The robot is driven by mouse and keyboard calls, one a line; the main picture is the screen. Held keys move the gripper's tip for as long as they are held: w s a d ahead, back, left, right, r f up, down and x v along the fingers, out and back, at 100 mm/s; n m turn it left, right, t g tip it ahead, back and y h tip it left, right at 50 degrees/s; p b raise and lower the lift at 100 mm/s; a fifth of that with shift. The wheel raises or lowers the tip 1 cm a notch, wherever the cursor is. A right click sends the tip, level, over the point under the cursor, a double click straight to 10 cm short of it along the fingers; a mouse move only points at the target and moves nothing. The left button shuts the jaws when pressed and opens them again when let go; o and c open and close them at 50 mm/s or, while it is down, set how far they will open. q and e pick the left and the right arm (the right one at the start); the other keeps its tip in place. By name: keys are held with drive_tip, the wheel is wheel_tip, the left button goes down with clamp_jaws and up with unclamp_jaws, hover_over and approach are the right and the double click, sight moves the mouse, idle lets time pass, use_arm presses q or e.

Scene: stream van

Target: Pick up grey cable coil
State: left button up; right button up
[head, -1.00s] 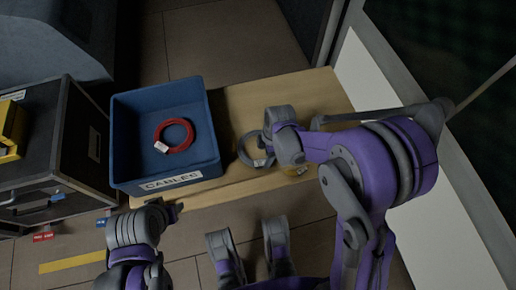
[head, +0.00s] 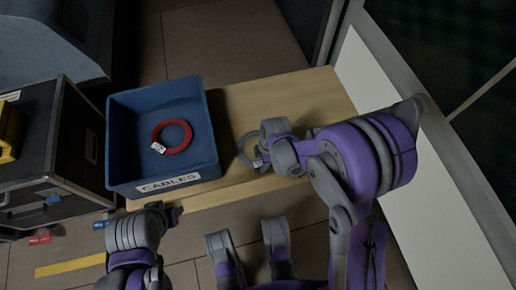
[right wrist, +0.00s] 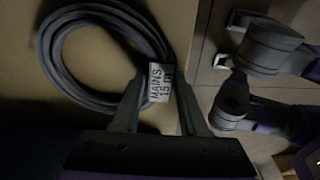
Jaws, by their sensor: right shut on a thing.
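The grey cable coil (head: 243,154) lies on the wooden bench, just right of the blue crate. My right gripper (head: 262,160) covers its right side in the head view. In the right wrist view the coil (right wrist: 62,88) is a loop of several turns with a white "MAINS 15 m" label (right wrist: 160,84). My right gripper (right wrist: 159,85) is shut on the coil's side at the label. The coil appears to be still at the bench surface. My left gripper (head: 170,213) is low in front of the crate, mostly hidden by its wrist, so its jaws cannot be read.
The wooden bench (head: 300,95) is bare behind my right gripper. A dark case (head: 50,135) stands left of the crate. A pale wall panel (head: 375,85) bounds the bench on the right.

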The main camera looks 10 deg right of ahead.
clamp_jaws()
drive_tip(key=shift+r, duration=0.15)
